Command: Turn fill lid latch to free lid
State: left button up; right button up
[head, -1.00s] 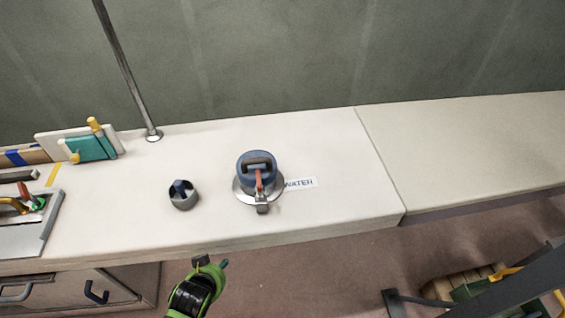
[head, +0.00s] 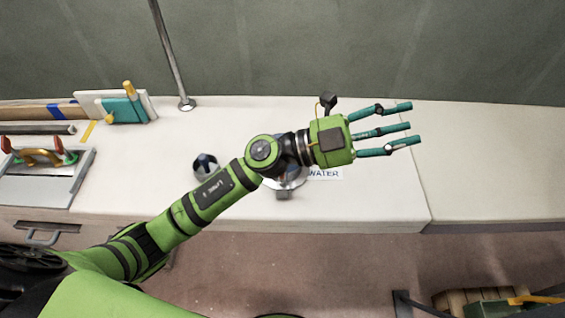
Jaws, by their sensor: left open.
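The water fill fitting (head: 287,184) stands on the white counter, mostly hidden behind my left arm. Only part of its round metal base and front shows. My right gripper is not in view.
A small round metal cup (head: 206,165) stands left of the fitting, beside my arm. A metal pole (head: 172,55) rises behind it. A tray with tools (head: 40,175) and leaning boards (head: 118,106) are at the left. The counter's right part (head: 495,160) is clear.

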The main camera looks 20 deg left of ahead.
pick_arm(q)
jog(key=s+f+m+g+y, duration=0.3)
jog(key=f+m+g+y, duration=0.5)
jog(key=f, duration=0.3)
jog(key=w+a+f+n+y, duration=0.1)
jog(key=w+a+y, duration=0.1)
jog(key=a+y, duration=0.2)
jog(key=w+a+f+n+y, duration=0.1)
jog(key=a+y, duration=0.3)
jog(key=a, duration=0.5)
jog(key=w+a+f+t+y, duration=0.1)
jog(key=w+a+f+y, duration=0.2)
jog(key=a, duration=0.4)
jog(key=shift+w+a+f+n+y, duration=0.15)
jog(key=shift+w+f+n+y, duration=0.1)
jog(key=shift+w+n+y, duration=0.35)
jog(key=shift+s+f+p, duration=0.2)
jog(key=shift+f+p, duration=0.75)
jog(key=shift+f, duration=2.5)
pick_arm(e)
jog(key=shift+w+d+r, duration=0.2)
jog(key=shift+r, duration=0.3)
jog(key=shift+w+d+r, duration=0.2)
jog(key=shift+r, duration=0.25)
pick_arm(q)
grip_shut()
